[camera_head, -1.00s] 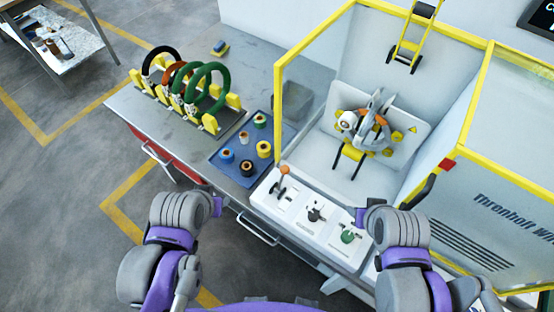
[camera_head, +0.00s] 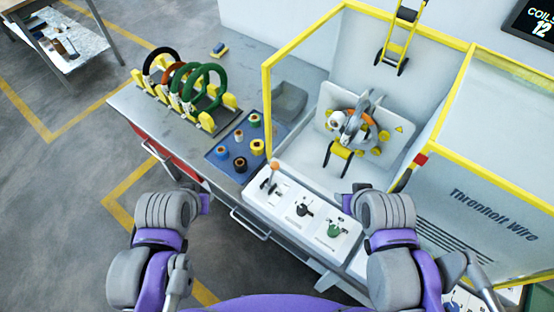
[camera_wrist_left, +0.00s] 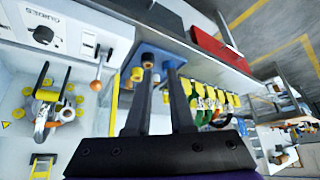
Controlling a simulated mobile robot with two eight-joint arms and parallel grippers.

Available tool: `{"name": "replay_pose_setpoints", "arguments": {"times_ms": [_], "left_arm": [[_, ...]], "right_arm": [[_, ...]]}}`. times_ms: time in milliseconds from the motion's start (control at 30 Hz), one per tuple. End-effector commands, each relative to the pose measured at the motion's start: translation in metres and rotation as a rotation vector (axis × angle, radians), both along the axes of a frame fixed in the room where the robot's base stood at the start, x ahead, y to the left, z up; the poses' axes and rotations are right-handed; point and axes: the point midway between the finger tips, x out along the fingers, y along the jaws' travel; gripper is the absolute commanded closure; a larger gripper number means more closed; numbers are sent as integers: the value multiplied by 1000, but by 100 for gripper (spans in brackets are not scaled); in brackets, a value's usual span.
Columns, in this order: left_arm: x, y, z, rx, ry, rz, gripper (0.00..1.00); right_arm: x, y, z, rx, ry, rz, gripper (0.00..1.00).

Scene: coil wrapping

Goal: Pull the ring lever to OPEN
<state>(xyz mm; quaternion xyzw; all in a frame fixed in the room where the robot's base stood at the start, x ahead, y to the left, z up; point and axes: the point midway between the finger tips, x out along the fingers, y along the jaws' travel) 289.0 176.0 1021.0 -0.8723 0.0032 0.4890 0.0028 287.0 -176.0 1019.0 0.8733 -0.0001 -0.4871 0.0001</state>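A lever with an orange knob (camera_head: 274,166) stands at the left end of the white control panel (camera_head: 318,226), in front of the winding machine. The same lever shows in the left wrist view (camera_wrist_left: 97,82), beyond the gripper and to its left. Other controls include a black one (camera_head: 304,208) and a green one (camera_head: 334,230).
A blue tray (camera_head: 222,153) with several spools lies left of the panel. A rack of coils (camera_head: 185,90) stands behind it. The yellow frame (camera_head: 266,100) surrounds the machine's winding head (camera_head: 353,125). A panel marked GUIDES (camera_wrist_left: 62,38) shows in the left wrist view.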

Motion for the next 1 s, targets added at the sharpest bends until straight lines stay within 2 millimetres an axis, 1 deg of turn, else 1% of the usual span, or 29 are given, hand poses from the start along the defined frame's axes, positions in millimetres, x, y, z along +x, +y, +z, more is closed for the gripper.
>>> {"name": "replay_pose_setpoints", "arguments": {"times_ms": [33,100,267,433,600,767,900,1000], "left_arm": [[2,-2,2,2,8,-11,89],[8,-6,6,6,22,-35,100],[31,-24,21,26,78,-130,100],[61,-49,34,48,143,-250,100],[91,-78,41,70,205,-374,100],[118,-109,42,90,260,-491,100],[141,-138,38,104,305,-595,100],[154,-160,33,114,335,-666,100]], "right_arm": [[-1,0,-2,0,3,0,53],[-3,0,-5,0,6,0,53],[-9,0,-14,0,18,0,53],[-15,0,-24,0,29,0,53],[-20,0,-34,0,39,0,53],[-25,0,-43,0,48,0,53],[-28,0,-51,0,55,0,53],[-31,0,-56,0,59,0,53]]}}
